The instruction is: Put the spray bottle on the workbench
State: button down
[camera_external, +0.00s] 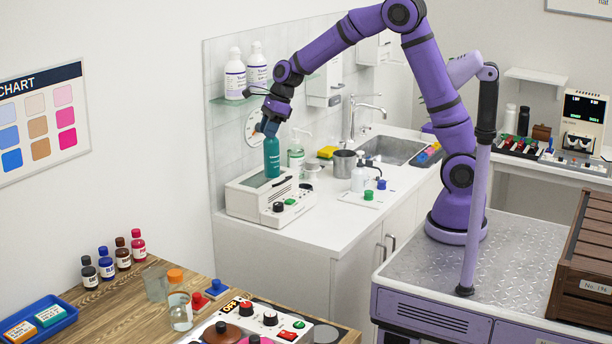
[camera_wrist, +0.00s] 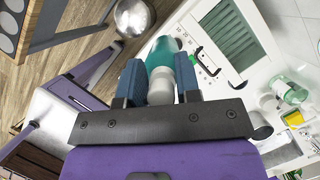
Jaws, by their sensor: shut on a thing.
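My gripper (camera_external: 268,128) is shut on a teal bottle (camera_external: 272,158), which looks like the spray bottle, and holds it upright. In the wrist view the blue fingers of my gripper (camera_wrist: 160,85) close on either side of its pale top, with the teal body (camera_wrist: 160,52) beyond. The bottle's base appears at the top of a white lab machine (camera_external: 268,200); I cannot tell whether it touches. A wooden-topped table (camera_external: 120,322), seemingly the workbench, stands at the front left.
A clear bottle with a green label (camera_external: 296,157), a steel mug (camera_external: 344,164) and a white pump bottle (camera_external: 358,176) stand on the white counter (camera_external: 325,228). The wooden table holds small bottles, a blue tray (camera_external: 62,322), a beaker (camera_external: 155,284) and a control panel. Its middle has bare wood.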

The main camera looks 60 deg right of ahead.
jog(key=s+a+n+g, duration=0.15)
jog(key=s+a, duration=0.35)
jog(key=a, duration=1.3)
jog(key=s+a+n, duration=0.3)
jog(key=s+a, duration=0.3)
jog(key=a, duration=1.3)
notch_tip(320, 180, down, 11)
jog(key=w+a+f, duration=0.2)
jog(key=w+a, duration=0.1)
jog(key=w, duration=0.4)
jog(key=w+a+f, duration=0.3)
jog(key=w+a, duration=0.1)
jog(key=w, duration=0.3)
jog(key=shift+a+y, duration=0.2)
jog(key=shift+y, duration=0.2)
jog(key=shift+w+f, duration=0.1)
jog(key=shift+f, duration=0.1)
jog(key=c, duration=0.8)
grip_release()
jog(key=v, duration=1.2)
